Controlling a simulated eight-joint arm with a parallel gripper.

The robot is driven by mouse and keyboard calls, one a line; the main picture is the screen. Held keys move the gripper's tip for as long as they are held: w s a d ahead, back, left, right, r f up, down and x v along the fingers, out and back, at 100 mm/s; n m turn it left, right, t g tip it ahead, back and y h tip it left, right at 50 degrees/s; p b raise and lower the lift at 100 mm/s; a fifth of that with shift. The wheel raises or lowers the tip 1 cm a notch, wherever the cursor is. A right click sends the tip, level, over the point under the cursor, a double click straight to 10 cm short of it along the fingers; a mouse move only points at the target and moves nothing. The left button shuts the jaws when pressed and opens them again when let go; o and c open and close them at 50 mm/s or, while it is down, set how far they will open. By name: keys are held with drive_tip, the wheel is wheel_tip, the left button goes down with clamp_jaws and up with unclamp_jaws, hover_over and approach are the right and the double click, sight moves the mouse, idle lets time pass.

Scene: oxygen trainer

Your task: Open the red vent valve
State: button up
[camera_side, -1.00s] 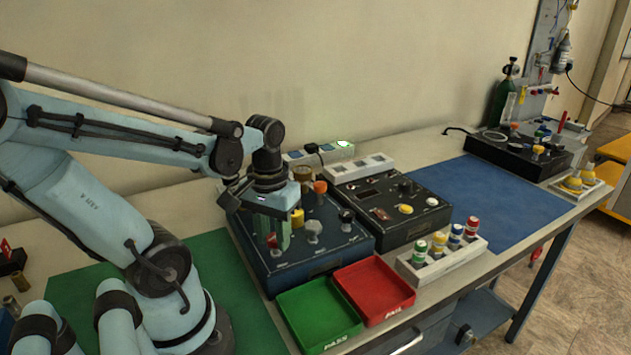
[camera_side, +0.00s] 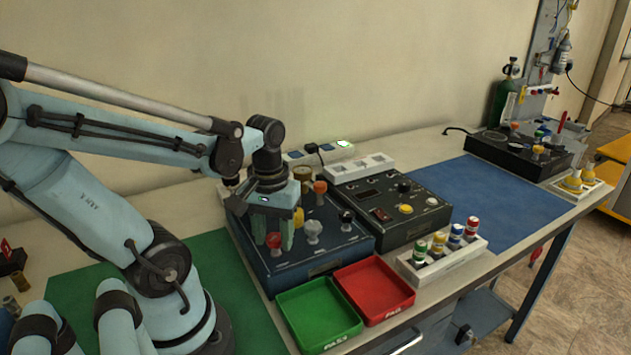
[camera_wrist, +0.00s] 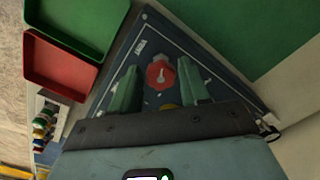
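The red vent valve (camera_side: 273,240) is a red knob on the dark blue panel (camera_side: 318,262). In the wrist view the red knob (camera_wrist: 154,76) shows a pale pointer mark, near a "VENT" label (camera_wrist: 140,46). My gripper (camera_side: 272,243) points down over the panel's left front part. Its two green fingers are apart, one on each side of the knob in both views. In the wrist view my gripper (camera_wrist: 158,68) has a visible gap between each finger and the knob. I cannot tell how far down the fingertips reach around it.
A grey knob (camera_side: 313,232), a black knob (camera_side: 346,220) and an orange knob (camera_side: 320,187) share the panel. A yellow knob (camera_wrist: 168,106) is partly hidden by my gripper. Green (camera_side: 322,342) and red (camera_side: 372,318) trays lie in front. A black control box (camera_side: 395,237) stands right.

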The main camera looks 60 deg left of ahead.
sight(274, 238)
drive_tip(key=shift+o, duration=1)
wheel_tip(274, 238, up, 12)
idle(0.4)
drive_tip(key=w+d+f+m+t, duration=0.6)
drive_tip(key=w+d+m+t, duration=0.1)
drive_tip(key=w+d+m, duration=0.1)
drive_tip(key=shift+w+d+f+m, duration=0.25)
drive_tip(key=shift+w+f+m, duration=0.15)
drive_tip(key=shift+w+m, duration=0.25)
